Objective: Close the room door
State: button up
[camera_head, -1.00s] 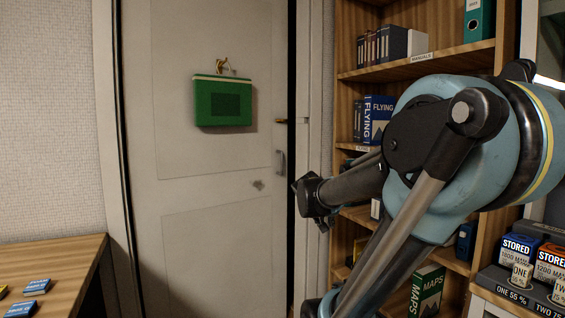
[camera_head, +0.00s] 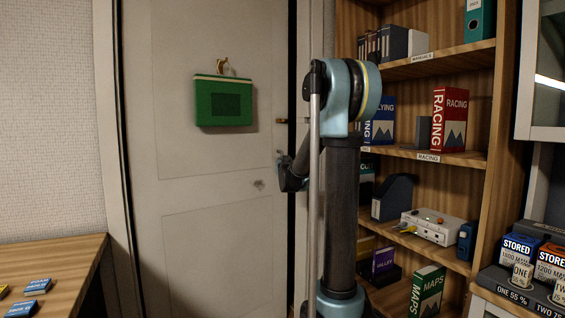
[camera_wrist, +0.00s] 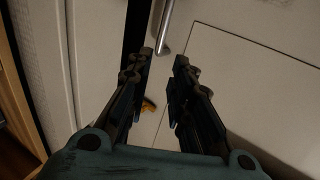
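The room door (camera_head: 215,165) is a pale panelled door in the head view. A dark gap at its right edge, beside the frame (camera_head: 302,200), shows it slightly ajar. My gripper (camera_head: 284,160) is at the door's right edge and hides most of the handle there. In the wrist view the metal handle (camera_wrist: 166,24) stands just beyond my fingertips. My gripper (camera_wrist: 164,57) is open there, with a clear space between its fingers. The door (camera_wrist: 255,85) and the dark gap show behind them. I cannot tell whether a finger touches the door.
A green case (camera_head: 222,100) hangs on the door. A wooden bookshelf (camera_head: 440,62) with books and boxes stands right of the frame. A wooden table (camera_head: 65,262) with small blue boxes is at lower left. A cabinet (camera_head: 545,90) is at far right.

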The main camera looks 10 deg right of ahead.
jog(key=w, duration=1.1)
jog(key=w+d, duration=0.1)
jog(key=w, duration=0.5)
jog(key=shift+w+d, duration=0.1)
jog(key=shift+w, duration=0.2)
jog(key=shift+c, duration=0.2)
grip_shut()
